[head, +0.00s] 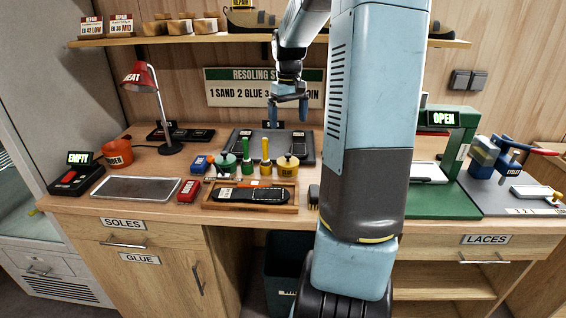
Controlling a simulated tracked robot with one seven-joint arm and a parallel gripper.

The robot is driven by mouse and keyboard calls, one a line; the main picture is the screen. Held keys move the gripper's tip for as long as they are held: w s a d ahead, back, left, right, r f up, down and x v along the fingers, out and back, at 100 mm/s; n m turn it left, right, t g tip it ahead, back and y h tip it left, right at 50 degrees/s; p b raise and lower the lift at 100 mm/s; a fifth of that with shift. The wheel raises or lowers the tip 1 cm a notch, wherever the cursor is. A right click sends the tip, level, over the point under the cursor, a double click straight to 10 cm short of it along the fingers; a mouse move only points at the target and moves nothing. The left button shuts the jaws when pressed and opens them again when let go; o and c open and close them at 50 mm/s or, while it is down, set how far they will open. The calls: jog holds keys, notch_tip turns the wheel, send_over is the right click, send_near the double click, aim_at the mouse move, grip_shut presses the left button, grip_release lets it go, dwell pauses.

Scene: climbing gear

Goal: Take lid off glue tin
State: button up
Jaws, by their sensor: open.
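A yellow tin (287,166) with a small label and a pale top stands on the bench, left of my arm. A teal pot (225,162) with a dark knob-like top stands to its left. I cannot read the labels, so I cannot tell for sure which is the glue tin; both tops appear to be in place. My gripper (288,112) hangs from the arm, pointing down, above and behind the yellow tin. Its two fingers are apart with nothing between them.
A green-handled tool (248,152) and a yellow-handled tool (265,152) stand between the tins. A wooden tray (290,208) with a dark sole lies in front. A red heat lamp (139,76) stands left. A green press (456,150) stands right.

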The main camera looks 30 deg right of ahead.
send_over(288, 155)
jog(key=f, duration=0.7)
jog(key=shift+w+d+f, duration=0.2)
jog(key=shift+w+d, duration=0.05)
jog(key=shift+w, duration=0.05)
jog(key=shift+s+a+f, duration=0.1)
jog(key=shift+a+f, duration=0.05)
jog(key=shift+f, duration=3.05)
jog(key=shift+c, duration=0.5)
jog(key=c, duration=0.8)
